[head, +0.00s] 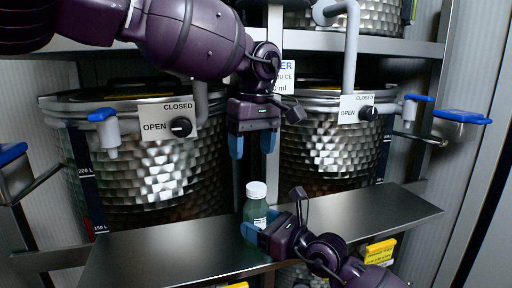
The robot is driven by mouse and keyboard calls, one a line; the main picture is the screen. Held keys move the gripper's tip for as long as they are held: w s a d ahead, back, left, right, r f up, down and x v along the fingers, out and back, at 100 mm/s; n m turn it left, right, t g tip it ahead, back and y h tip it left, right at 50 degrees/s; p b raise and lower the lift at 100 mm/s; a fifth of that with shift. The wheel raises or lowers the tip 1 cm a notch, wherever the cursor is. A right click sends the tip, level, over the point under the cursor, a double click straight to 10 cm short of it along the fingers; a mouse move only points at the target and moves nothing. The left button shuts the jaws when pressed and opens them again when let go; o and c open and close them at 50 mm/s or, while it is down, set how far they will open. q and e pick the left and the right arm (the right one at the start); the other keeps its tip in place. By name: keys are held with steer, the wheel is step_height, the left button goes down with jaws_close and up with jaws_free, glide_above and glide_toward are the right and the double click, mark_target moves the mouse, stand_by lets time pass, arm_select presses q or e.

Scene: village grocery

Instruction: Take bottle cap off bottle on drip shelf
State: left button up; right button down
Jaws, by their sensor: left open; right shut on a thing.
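A green bottle (256,209) with a white bottle cap (257,190) stands upright on the grey metal drip shelf (180,248). The cap is on the bottle. My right gripper (256,231) is shut on the lower part of the bottle from the right, and its blue fingers partly hide the bottle's base. My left gripper (253,146) is open and empty. It points down above the cap, with a gap between its blue fingertips and the cap.
Two dimpled metal tanks (150,185) and (330,150) stand behind the shelf. Each has a tap with a blue handle (103,115) and an OPEN/CLOSED plate (168,118). Yellow labels (380,251) show below the shelf. The shelf's left and right stretches are clear.

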mark_target(256, 186)
arm_select(q)
steer(key=shift+d+f+m+h, duration=0.1)
steer(key=shift+d+m+h, duration=0.1)
steer(key=shift+m, duration=0.4)
steer(key=shift+d+f+m+h, duration=0.1)
steer(key=shift+d+m+h, duration=0.1)
steer(key=shift+m, duration=0.4)
steer(key=shift+f+m, duration=0.1)
steer(key=shift+m, duration=0.2)
steer(key=shift+f, duration=3.9)
